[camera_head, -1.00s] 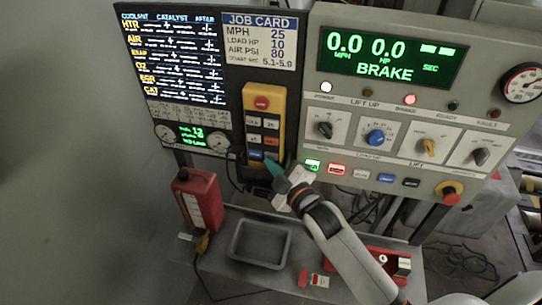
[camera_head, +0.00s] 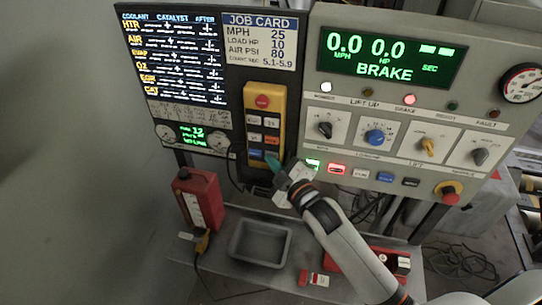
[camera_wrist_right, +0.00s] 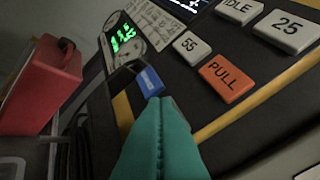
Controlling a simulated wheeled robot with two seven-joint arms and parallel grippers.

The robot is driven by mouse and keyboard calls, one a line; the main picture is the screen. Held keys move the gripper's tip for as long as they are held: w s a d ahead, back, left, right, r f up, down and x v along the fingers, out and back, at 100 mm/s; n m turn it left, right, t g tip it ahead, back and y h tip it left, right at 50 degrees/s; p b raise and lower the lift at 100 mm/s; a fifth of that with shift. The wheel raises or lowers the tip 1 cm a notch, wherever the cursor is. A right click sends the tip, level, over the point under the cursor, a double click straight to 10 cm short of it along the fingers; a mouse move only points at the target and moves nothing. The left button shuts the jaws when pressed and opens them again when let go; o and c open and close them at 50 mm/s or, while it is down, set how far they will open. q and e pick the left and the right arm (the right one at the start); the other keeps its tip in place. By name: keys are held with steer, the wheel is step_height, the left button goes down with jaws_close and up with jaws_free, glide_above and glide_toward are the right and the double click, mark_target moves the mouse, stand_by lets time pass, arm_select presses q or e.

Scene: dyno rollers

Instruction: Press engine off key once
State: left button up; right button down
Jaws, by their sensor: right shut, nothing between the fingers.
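A yellow-edged key panel (camera_head: 280,100) hangs between the screens in the head view. It has a red round button (camera_head: 262,101) on top and rows of keys below. The right wrist view shows white keys reading IDLE (camera_wrist_right: 239,10), 25 (camera_wrist_right: 288,29) and 55 (camera_wrist_right: 191,47), an orange PULL key (camera_wrist_right: 227,78) and a blue key (camera_wrist_right: 150,82) whose label I cannot read. My right gripper (camera_head: 270,161) is shut and empty, its teal fingertips at the panel's lower end beside the blue key. The fingers hide the spot right of that key. Contact cannot be told. My left gripper is out of view.
A grey console (camera_head: 312,135) with knobs and lit buttons stands right of the panel, reading BRAKE. Below are a red container (camera_head: 205,195), a grey tray (camera_head: 236,243) and a red box (camera_head: 350,265) on a shelf. A cable hangs beside the panel.

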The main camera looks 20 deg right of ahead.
steer(key=shift+s, duration=0.1)
steer(key=shift+s+a+p, duration=0.35)
steer(key=shift+s+a, duration=0.1)
steer(key=shift+s, duration=0.2)
steer(key=s+a, duration=0.1)
steer(key=s, duration=0.1)
steer(key=s+a+p, duration=0.1)
steer(key=s, duration=0.1)
steer(key=shift+a, duration=0.4)
stand_by(0.8)
